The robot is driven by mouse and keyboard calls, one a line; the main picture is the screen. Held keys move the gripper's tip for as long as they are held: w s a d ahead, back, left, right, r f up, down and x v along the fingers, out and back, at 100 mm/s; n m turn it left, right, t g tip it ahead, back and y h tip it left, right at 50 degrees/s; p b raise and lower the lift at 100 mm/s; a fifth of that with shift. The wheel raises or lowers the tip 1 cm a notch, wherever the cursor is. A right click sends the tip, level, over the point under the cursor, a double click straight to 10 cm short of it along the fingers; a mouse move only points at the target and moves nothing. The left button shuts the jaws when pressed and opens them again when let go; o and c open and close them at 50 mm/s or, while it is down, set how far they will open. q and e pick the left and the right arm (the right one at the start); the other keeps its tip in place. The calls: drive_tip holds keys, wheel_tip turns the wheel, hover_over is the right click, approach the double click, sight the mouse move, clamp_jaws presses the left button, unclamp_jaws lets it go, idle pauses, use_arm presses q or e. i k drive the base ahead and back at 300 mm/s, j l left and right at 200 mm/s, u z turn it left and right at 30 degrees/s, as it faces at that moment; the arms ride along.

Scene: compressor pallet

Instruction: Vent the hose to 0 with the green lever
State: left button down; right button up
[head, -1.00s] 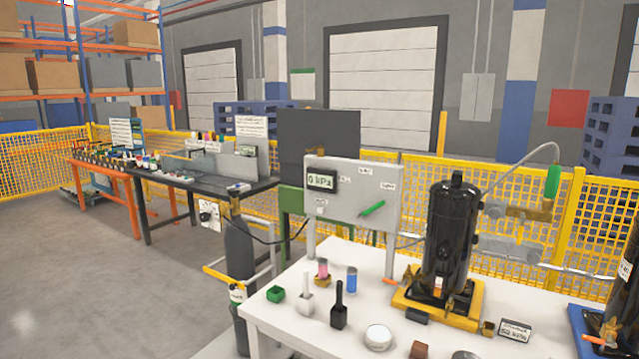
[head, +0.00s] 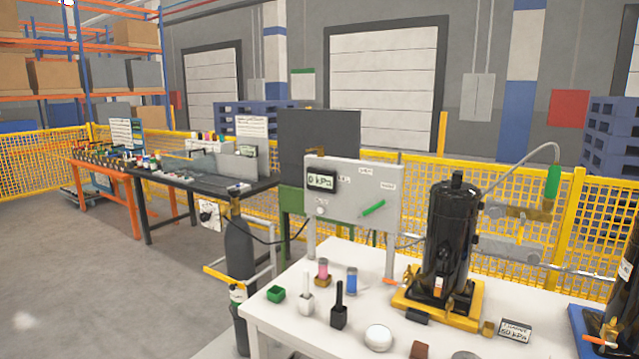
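The green lever (head: 373,208) is on the front of the grey upright panel (head: 345,208) and slants up to the right. A small display (head: 321,181) at the panel's upper left reads 0 kPa. A thin pale hose (head: 522,160) arcs from near the black compressor (head: 452,240) up and over to a green-handled fitting (head: 553,181) at the right. Neither of my grippers shows in the head view.
A grey gas cylinder (head: 238,250) stands left of the table. Yellow mesh fence (head: 420,165) runs behind.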

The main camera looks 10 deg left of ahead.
sight(382, 202)
drive_tip(key=i+l, duration=0.25)
drive_tip(key=i, duration=0.25)
drive_tip(key=i+l, duration=0.3)
drive_tip(key=i, duration=0.25)
drive_tip(key=u, duration=0.75)
